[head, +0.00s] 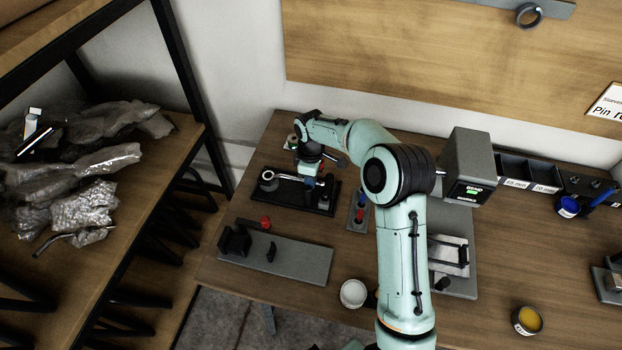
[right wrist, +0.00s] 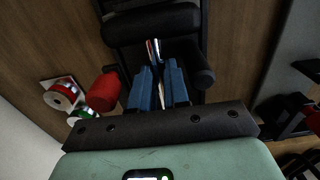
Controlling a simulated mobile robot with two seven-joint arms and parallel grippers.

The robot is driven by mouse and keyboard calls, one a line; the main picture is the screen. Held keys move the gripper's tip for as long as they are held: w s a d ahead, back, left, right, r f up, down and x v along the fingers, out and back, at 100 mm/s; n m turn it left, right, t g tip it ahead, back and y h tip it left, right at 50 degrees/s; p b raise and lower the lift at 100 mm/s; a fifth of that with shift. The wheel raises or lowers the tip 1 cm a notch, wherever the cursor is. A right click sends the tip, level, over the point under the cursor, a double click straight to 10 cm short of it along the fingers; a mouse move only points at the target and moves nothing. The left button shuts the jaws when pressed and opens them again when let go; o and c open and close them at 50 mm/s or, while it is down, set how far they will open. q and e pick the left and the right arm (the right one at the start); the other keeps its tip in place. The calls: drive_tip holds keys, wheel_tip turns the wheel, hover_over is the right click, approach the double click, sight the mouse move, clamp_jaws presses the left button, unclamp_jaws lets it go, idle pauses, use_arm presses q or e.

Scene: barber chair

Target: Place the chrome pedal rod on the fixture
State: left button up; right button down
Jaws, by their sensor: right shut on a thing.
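My right gripper (head: 309,181) is low over the dark fixture plate (head: 290,198) near the left end of the bench. In the right wrist view its blue fingers (right wrist: 159,75) are shut on a thin shiny piece (right wrist: 154,48), which looks like the chrome pedal rod. Black cylindrical parts of the fixture (right wrist: 152,24) lie just past the fingertips. In the head view the gripper hides most of the held rod, and I cannot tell whether it touches the fixture. A round post (head: 268,178) stands at the plate's left end. My left gripper is not in view.
A grey plate with black blocks (head: 290,262) lies in front of the fixture. A small holder with red and blue pieces (head: 357,212) is to its right. A white cup (head: 353,293) is near the front edge. A shelf with plastic-wrapped parts (head: 85,200) stands at left.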

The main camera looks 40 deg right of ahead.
drive_tip(key=shift+f, duration=0.1)
drive_tip(key=c, duration=1.4)
unclamp_jaws()
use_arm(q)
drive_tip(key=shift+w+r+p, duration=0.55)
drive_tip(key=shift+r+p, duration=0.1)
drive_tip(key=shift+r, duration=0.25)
use_arm(e)
wheel_tip(320, 180, up, 12)
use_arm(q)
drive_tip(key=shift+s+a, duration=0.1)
use_arm(e)
drive_tip(key=shift+s, duration=0.1)
